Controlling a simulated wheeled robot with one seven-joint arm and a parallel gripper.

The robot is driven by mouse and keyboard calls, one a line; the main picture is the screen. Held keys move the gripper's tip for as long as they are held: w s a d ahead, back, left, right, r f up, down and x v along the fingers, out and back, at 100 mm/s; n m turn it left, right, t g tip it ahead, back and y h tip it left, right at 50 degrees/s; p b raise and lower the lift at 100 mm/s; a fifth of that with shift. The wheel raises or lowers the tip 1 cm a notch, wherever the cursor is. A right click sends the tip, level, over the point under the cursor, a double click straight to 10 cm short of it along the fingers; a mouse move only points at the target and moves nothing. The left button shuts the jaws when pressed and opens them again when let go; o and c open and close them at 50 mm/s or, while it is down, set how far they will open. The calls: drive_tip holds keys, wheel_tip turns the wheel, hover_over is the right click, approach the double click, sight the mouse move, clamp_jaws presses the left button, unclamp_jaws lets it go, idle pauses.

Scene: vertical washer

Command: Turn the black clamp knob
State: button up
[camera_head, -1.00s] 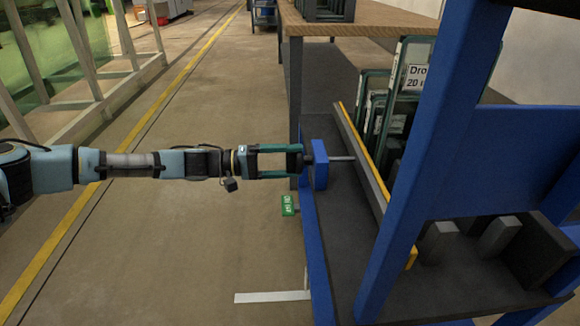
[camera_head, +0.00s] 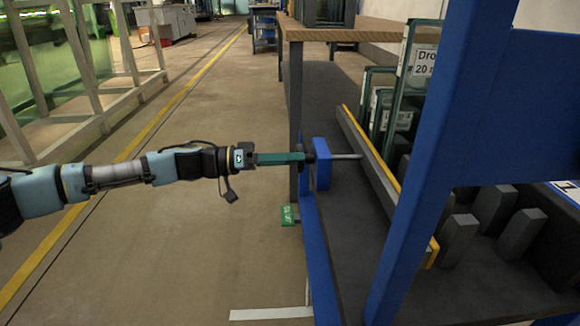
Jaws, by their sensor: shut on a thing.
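The black clamp knob (camera_head: 309,153) shows only in part, at the left end of the clamp's metal rod (camera_head: 347,156). The rod passes through a blue bracket (camera_head: 321,165) on the edge of the dark rack shelf. My gripper (camera_head: 300,155) reaches in from the left, level with the rod, and is shut on the knob. Its fingers are seen edge-on, one in front of the other, and hide most of the knob. The rod's far end is at the long grey bar with a yellow edge (camera_head: 375,160).
A blue upright post (camera_head: 425,160) stands right of the clamp. Dark-framed glass panels (camera_head: 402,90) lean behind the bar. Grey blocks (camera_head: 458,238) stand on the shelf at right. A green box (camera_head: 288,215) lies below the gripper.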

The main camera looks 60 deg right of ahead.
drive_tip(key=shift+w+m+b, duration=0.1)
drive_tip(key=shift+m+b, duration=0.2)
drive_tip(key=shift+m, duration=0.2)
drive_tip(key=o, duration=1.1)
drive_tip(key=shift+o, duration=0.2)
drive_tip(key=p+v, duration=0.1)
drive_tip(key=v, duration=0.9)
drive_tip(key=shift+w+a+p, duration=0.25)
drive_tip(key=shift+p, duration=0.1)
